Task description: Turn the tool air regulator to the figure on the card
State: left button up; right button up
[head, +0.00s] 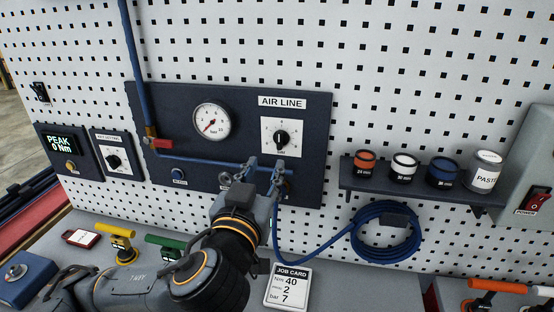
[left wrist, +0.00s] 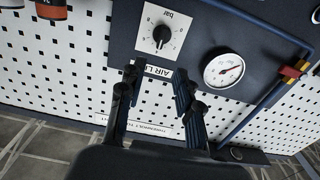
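The regulator knob (head: 282,138), a black dial on a white plate marked bar, sits under the AIR LINE label on the dark panel (head: 240,100). It also shows in the left wrist view (left wrist: 162,37). The round gauge (head: 211,120) is left of it; its needle points to the lower left, near the low end. The job card (head: 287,288) reads Nm 40, a 2 in the middle line, and bar 7. My left gripper (head: 259,170) is open and empty, just below the knob and apart from it; its fingers show in the left wrist view (left wrist: 158,80).
A red-handled valve (head: 160,144) sits on the blue pipe at left. A blue hose coil (head: 386,232) hangs at right, under a shelf (head: 410,187) of several tins. Yellow (head: 118,232) and green-handled (head: 170,243) tools stand on the bench below.

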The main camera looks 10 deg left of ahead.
aim_at(279, 138)
pick_arm(q)
jog(key=w+p, duration=0.1)
jog(key=w, duration=0.9)
jog(key=shift+a+r+p, duration=0.1)
jog(key=shift+p, duration=0.3)
jog(key=shift+w, duration=0.6)
grip_shut()
pick_arm(e)
jog(key=shift+s+d+r, duration=0.15)
jog(key=shift+s+d, duration=0.05)
jog(key=shift+s, duration=0.35)
jog(key=shift+s+d+r, duration=0.15)
jog(key=shift+s+d, duration=0.05)
jog(key=shift+s, duration=0.3)
